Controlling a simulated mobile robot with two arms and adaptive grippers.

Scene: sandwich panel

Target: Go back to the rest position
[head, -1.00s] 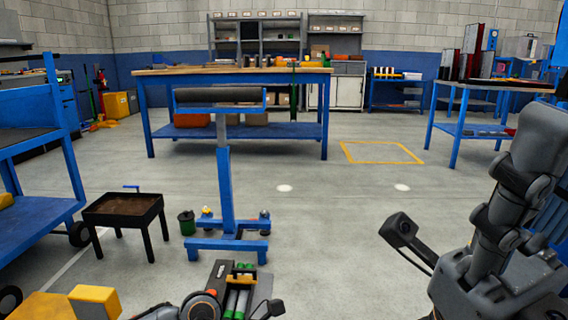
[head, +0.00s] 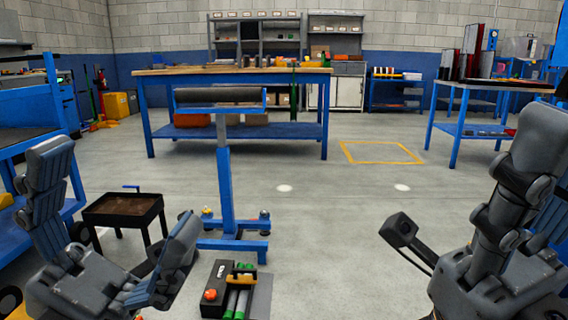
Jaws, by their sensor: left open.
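My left gripper (head: 118,190) is in the lower left of the head view. Its two grey fingers stand wide apart with nothing between them, in front of the small black table. My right gripper (head: 510,185) is at the lower right, with a grey finger pointing up. I cannot make out the gap between its fingers, and no held object shows.
A blue roller stand (head: 227,185) stands ahead, with a low black table (head: 122,210) to its left. A blue shelf cart (head: 25,140) is at the left edge. Workbenches (head: 240,73) stand behind. The floor ahead on the right is clear.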

